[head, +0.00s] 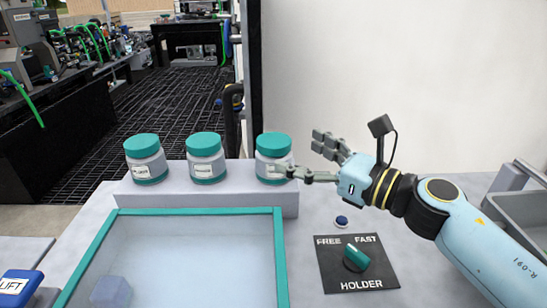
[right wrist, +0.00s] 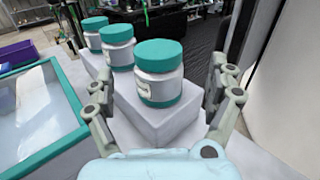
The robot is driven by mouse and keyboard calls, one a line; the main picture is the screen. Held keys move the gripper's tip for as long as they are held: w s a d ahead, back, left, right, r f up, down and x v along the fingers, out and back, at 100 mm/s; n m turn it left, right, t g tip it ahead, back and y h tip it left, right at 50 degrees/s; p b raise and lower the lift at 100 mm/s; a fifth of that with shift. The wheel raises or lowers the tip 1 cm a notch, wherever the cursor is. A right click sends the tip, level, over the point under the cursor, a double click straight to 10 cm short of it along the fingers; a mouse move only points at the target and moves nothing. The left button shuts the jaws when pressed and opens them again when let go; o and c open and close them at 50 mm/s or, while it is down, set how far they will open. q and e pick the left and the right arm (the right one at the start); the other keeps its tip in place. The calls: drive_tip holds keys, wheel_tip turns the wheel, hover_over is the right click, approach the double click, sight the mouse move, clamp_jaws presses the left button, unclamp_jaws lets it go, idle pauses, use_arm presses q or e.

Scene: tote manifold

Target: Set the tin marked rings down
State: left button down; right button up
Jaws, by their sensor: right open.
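Three white tins with teal lids stand upright in a row on a pale raised block (head: 220,202) in the head view: a left tin (head: 147,163), a middle tin (head: 206,161) and a right tin (head: 272,150). Their labels are too small to read surely, so I cannot tell which is marked rings. My right gripper (head: 298,155) is open, its fingers spread near the right tin, one finger crossing its label. In the right wrist view the right tin (right wrist: 159,84) rests on the block, between and beyond the open fingers. My left gripper is out of view.
A teal-rimmed, clear-topped tray (head: 280,250) with a pale cube (head: 111,291) lies in front of the block. A black holder plate (head: 335,275) with a green knob (head: 356,257) is to its right. A grey bin (head: 525,215) stands far right.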

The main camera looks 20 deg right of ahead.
sight(288, 145)
drive_tip(key=x, duration=0.4)
drive_tip(key=p+x, duration=0.1)
drive_tip(key=shift+w+a+r, duration=0.25)
drive_tip(key=shift+a, duration=0.1)
drive_tip(key=c, duration=1.3)
